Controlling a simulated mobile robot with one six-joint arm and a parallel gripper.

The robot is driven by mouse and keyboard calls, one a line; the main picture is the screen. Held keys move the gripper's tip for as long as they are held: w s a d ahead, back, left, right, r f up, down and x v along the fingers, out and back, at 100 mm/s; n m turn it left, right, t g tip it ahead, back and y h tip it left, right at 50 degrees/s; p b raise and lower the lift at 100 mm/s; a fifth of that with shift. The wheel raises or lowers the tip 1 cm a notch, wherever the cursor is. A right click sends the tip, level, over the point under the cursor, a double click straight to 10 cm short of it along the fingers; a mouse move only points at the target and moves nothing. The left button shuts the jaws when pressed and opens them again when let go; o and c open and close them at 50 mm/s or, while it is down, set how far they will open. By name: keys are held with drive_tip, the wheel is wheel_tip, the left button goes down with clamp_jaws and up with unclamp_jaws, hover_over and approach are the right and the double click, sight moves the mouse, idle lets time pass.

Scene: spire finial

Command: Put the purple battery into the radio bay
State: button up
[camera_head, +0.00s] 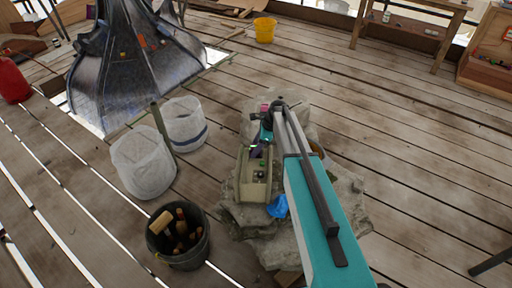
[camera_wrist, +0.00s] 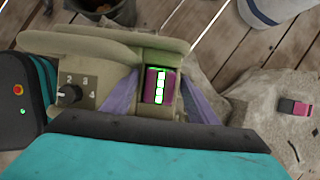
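The olive-beige radio (camera_head: 255,178) stands on the stone in the head view. It also fills the upper left of the wrist view (camera_wrist: 105,48), with a numbered dial on its face. A purple battery (camera_wrist: 157,88) with bright green-white bars sits in the radio's open bay, between the bay walls. My gripper (camera_head: 260,148) is over the radio's far end. In the wrist view its two purplish fingers (camera_wrist: 160,82) are spread, one on each side of the battery, with visible gaps to it. How deep the battery sits is hard to tell.
A pink-and-dark block (camera_wrist: 295,107) lies on the stone to the right; it shows small in the head view (camera_head: 264,107). A blue cloth (camera_head: 278,206) lies beside the radio. A tool bucket (camera_head: 178,240) and two white sacks (camera_head: 143,165) stand left. The right-hand planks are mostly clear.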

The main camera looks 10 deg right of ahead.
drive_tip(key=shift+r, duration=0.15)
drive_tip(key=b+v, duration=0.1)
drive_tip(key=v, duration=1.1)
drive_tip(key=shift+b, duration=0.35)
drive_tip(key=shift+s, duration=0.1)
idle(0.6)
